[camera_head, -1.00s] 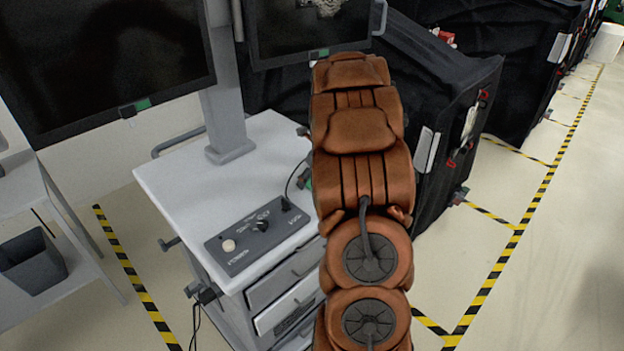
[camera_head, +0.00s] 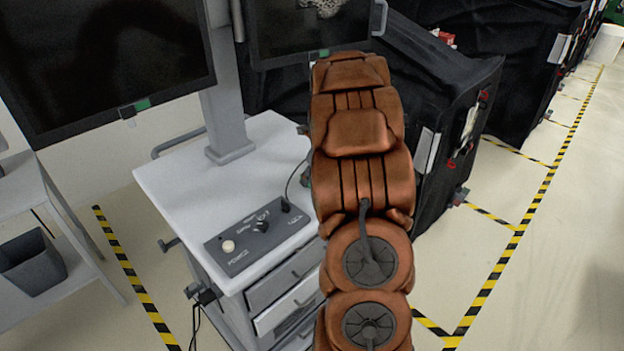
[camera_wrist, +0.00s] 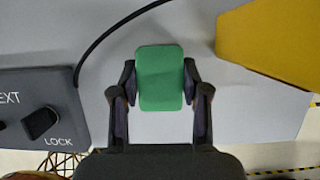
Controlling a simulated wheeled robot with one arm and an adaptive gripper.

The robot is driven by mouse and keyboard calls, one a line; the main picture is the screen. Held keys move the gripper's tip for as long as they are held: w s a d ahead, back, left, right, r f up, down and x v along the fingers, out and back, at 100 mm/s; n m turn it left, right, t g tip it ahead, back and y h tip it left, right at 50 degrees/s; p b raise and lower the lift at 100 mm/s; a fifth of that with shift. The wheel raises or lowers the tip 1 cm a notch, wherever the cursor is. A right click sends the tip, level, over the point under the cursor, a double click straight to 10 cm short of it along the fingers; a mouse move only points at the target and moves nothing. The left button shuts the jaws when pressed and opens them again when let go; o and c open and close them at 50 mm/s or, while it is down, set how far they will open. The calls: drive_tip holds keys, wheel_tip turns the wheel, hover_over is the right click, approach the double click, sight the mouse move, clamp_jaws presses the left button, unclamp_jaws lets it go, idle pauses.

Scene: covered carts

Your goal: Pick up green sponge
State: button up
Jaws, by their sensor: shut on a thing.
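The green sponge (camera_wrist: 160,88) is a rounded block in the middle of the wrist view, over the light grey cart top (camera_wrist: 232,98). My gripper (camera_wrist: 160,74) has one finger against each long side of it and is shut on it. I cannot tell whether the sponge is lifted off the surface. In the head view my brown arm hides the sponge and nearly all of the gripper at the right part of the white cart top (camera_head: 185,180).
A grey control box (camera_head: 258,238) with knobs lies on the cart, left of the sponge in the wrist view (camera_wrist: 48,92). A black cable (camera_wrist: 105,38) runs past the sponge. A yellow thing (camera_wrist: 265,38) is at upper right. A monitor post (camera_head: 228,115) stands behind.

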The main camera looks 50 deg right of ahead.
drive_tip(key=shift+r+b, duration=0.65)
drive_tip(key=shift+r, duration=0.8)
drive_tip(key=s+a+b, duration=0.2)
drive_tip(key=s, duration=0.5)
drive_tip(key=s+a+r+b, duration=0.1)
drive_tip(key=s+a+b, duration=0.1)
drive_tip(key=s, duration=0.6)
drive_tip(key=shift+s+a+r, duration=0.2)
drive_tip(key=shift+a+r, duration=0.05)
drive_tip(key=shift+a, duration=0.05)
drive_tip(key=shift+o, duration=1.4)
drive_tip(key=c, duration=0.4)
